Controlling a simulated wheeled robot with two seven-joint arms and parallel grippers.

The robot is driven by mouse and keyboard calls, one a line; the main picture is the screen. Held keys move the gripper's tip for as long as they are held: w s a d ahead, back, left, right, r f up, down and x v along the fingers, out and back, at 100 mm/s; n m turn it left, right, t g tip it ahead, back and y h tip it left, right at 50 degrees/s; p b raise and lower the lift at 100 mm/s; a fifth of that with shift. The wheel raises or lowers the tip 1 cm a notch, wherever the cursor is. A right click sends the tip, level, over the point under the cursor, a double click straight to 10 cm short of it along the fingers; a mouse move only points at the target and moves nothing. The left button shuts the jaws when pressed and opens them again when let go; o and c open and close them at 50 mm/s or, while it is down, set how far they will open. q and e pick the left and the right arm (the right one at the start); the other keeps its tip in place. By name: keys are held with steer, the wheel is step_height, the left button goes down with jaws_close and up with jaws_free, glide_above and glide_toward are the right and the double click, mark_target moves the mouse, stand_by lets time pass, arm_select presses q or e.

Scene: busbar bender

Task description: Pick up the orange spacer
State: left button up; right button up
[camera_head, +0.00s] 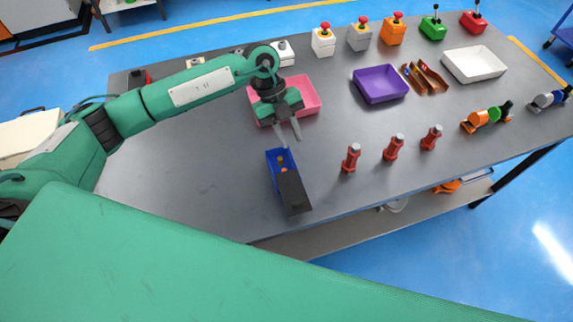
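My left gripper (291,142) reaches in from the left and points down, its two fingers apart with nothing seen between them. It is just above the far end of a small blue bin (271,171) on the table. Small orange pieces (282,160) lie inside the bin and may be the orange spacer; their shape is too small to make out. A dark flat block or cover (293,193) hides the near part of the bin. My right gripper is not in view.
A pink tray (311,97) stands behind the gripper. Red posts (351,158) stand to the right of the bin. A purple tray (380,84), a white tray (473,64) and several button boxes (323,42) are farther back.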

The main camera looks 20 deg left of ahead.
arm_select(q)
steer(key=w+a+y, duration=0.1)
steer(key=a+y, duration=0.1)
steer(key=a, duration=0.2)
steer(key=p, duration=0.3)
glide_above(283, 169)
steer(key=w+a, duration=0.1)
steer(key=w, duration=0.1)
steer(key=shift+n, duration=0.3)
steer(key=f, duration=0.7)
steer(key=shift+s+f, duration=0.25)
steer(key=shift+f, duration=0.1)
steer(key=shift+s+d+f+p, duration=0.1)
steer(key=shift+s+f+p, duration=0.05)
steer(key=shift+f+p, duration=0.25)
steer(key=p+x, duration=0.1)
steer(key=x, duration=0.2)
steer(key=shift+f+p, duration=0.25)
steer(key=shift+p, duration=0.1)
steer(key=shift+s+f, duration=0.1)
steer(key=shift+f, duration=0.4)
jaws_close()
